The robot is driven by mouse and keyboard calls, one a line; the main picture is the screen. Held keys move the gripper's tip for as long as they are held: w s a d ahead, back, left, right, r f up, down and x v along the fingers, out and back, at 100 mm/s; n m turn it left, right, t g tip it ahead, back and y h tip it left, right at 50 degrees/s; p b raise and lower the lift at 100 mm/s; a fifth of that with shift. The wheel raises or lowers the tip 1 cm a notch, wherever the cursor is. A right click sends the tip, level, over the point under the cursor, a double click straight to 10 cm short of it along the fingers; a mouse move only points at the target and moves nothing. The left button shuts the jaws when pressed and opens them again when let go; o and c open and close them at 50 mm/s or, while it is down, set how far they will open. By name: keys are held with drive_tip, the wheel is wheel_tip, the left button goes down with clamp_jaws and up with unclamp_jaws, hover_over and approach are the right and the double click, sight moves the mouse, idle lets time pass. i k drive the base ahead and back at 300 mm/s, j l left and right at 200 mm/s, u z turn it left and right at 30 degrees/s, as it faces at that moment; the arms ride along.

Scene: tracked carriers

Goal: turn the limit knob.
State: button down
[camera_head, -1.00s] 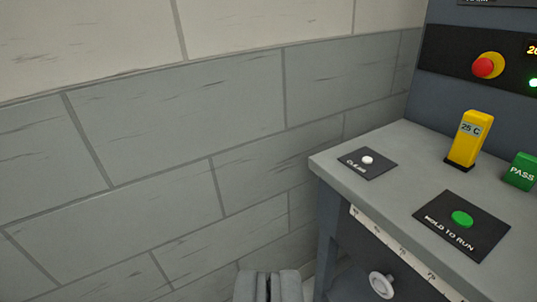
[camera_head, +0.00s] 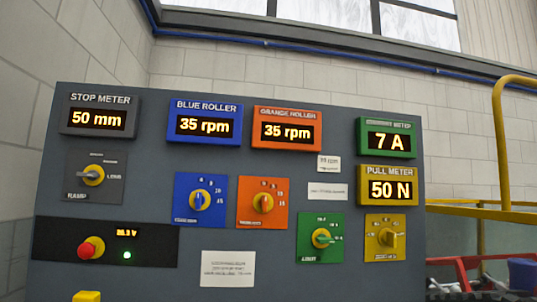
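The limit knob (camera_head: 321,238) is a round yellow-rimmed knob with a green handle on a green plate, low on the right half of the dark panel. The small label under it looks like LIMIT but is blurred. Its handle appears to point right, near marks too small to read. Above and to its right, the green current meter (camera_head: 389,140) reads 7 A. My gripper is out of the picture, so its distance to the knob cannot be told.
A yellow knob (camera_head: 387,238) sits close right of it, under the pull meter (camera_head: 388,186) reading 50 N. An orange-plate knob (camera_head: 263,203) and blue-plate knob (camera_head: 200,201) are left. A red button (camera_head: 91,247) is lower left. Yellow rails (camera_head: 503,150) stand at right.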

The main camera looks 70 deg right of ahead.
sight(321, 239)
drive_tip(key=z, duration=2.8)
